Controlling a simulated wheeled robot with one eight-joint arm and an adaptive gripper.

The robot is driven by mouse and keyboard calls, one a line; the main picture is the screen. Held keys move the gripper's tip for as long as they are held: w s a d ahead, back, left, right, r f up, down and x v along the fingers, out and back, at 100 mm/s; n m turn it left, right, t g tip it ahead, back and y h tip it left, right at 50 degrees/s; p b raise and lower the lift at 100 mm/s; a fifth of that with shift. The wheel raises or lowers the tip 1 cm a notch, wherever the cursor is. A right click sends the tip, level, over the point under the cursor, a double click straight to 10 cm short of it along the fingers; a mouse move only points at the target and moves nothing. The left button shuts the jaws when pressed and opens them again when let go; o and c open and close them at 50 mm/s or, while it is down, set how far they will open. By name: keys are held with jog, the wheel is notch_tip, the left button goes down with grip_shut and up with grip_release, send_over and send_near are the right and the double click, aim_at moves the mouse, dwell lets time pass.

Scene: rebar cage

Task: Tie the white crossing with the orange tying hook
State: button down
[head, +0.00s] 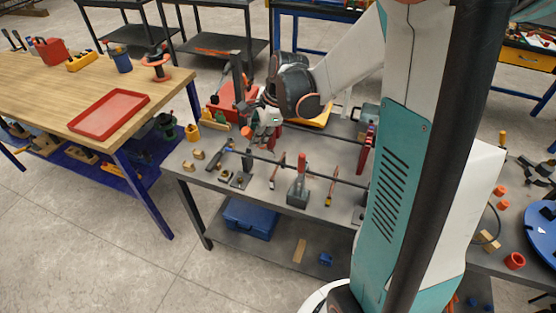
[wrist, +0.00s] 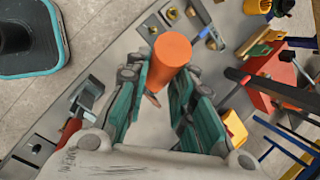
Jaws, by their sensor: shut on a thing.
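My gripper (wrist: 168,85) is shut on the orange handle of the tying hook (wrist: 171,52), whose round end faces the wrist camera. In the head view my gripper (head: 262,122) is over the left part of the grey workbench, with a small orange end (head: 246,132) showing beside it. The hook's tip is hard to make out. A long dark bar (head: 322,173) runs across the bench below and to the right of my gripper. I cannot pick out the white crossing in either view.
A red-handled tool with a grey base (head: 299,184) stands on the bench. Small blocks (head: 198,154) lie at its left end. A red case (head: 226,98) stands behind my gripper.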

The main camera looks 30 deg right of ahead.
jog(key=shift+r+p, duration=1.4)
jog(key=shift+r, duration=0.9)
